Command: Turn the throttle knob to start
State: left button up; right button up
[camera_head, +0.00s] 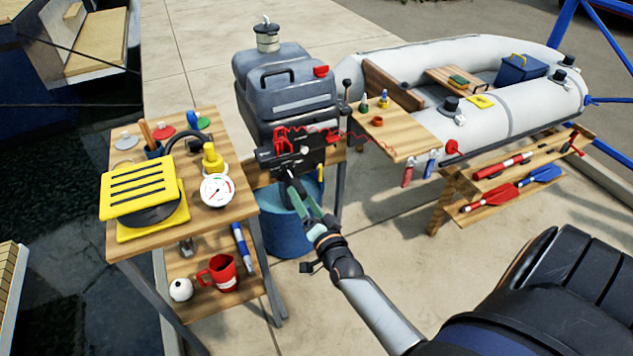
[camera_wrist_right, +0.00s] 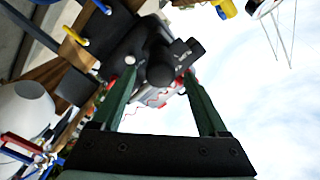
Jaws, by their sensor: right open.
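The grey outboard motor (camera_head: 288,85) stands at the back centre. A black control unit with red parts (camera_head: 285,150) is on its near side. My right gripper (camera_head: 298,190) reaches up to this unit from the lower right. In the right wrist view its green fingers (camera_wrist_right: 160,82) are open, one on each side of a round black knob (camera_wrist_right: 160,68), which seems to be the throttle knob. I cannot tell whether the fingers touch it. In the head view the gripper and unit overlap, and the knob is hard to make out. My left gripper is not in view.
A wooden table (camera_head: 125,245) at left holds a yellow-black pump (camera_head: 140,200) and a white gauge (camera_head: 217,190). A red mug (camera_head: 220,272) is on its lower shelf. A blue bucket (camera_head: 290,232) stands below the motor. An inflatable boat (camera_head: 425,60) lies behind right.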

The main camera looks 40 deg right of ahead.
jog(key=v, duration=0.9)
